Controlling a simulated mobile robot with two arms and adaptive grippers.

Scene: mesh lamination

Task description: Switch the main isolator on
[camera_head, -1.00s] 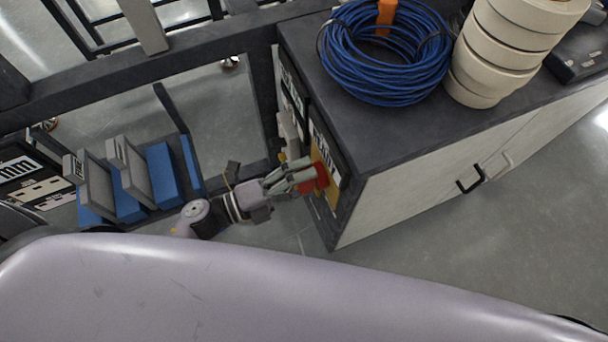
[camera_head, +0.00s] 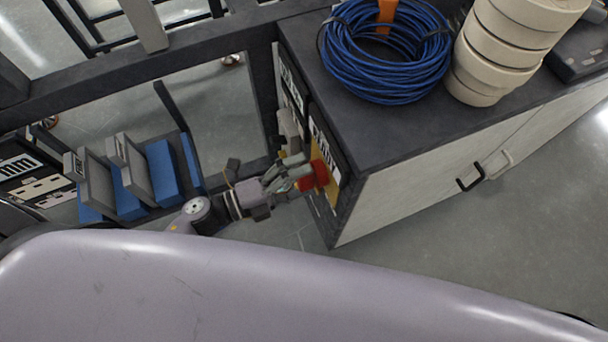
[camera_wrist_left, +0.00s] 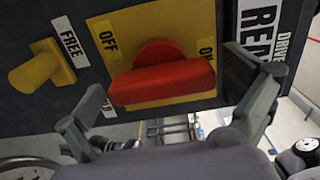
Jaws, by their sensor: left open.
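The main isolator is a red rotary handle (camera_head: 319,173) on a yellow plate (camera_wrist_left: 128,22) at the end of the grey cabinet. In the left wrist view the red handle (camera_wrist_left: 162,82) lies nearly level, its right end slightly higher. An OFF label (camera_wrist_left: 108,39) is at its upper left; a partly hidden ON label (camera_wrist_left: 207,50) is near its right end. My left gripper (camera_head: 294,172) is at the handle; in the wrist view its open fingers (camera_wrist_left: 165,78) stand on either side of the handle's ends. I cannot tell whether either finger touches it. My right gripper is not in view.
A yellow knob (camera_wrist_left: 36,74) with a FREE label is left of the isolator. A blue cable coil (camera_head: 385,52) and stacked cream rolls (camera_head: 508,45) rest on the cabinet top (camera_head: 345,137). Blue and grey bins (camera_head: 158,170) stand left, beyond a dark frame.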

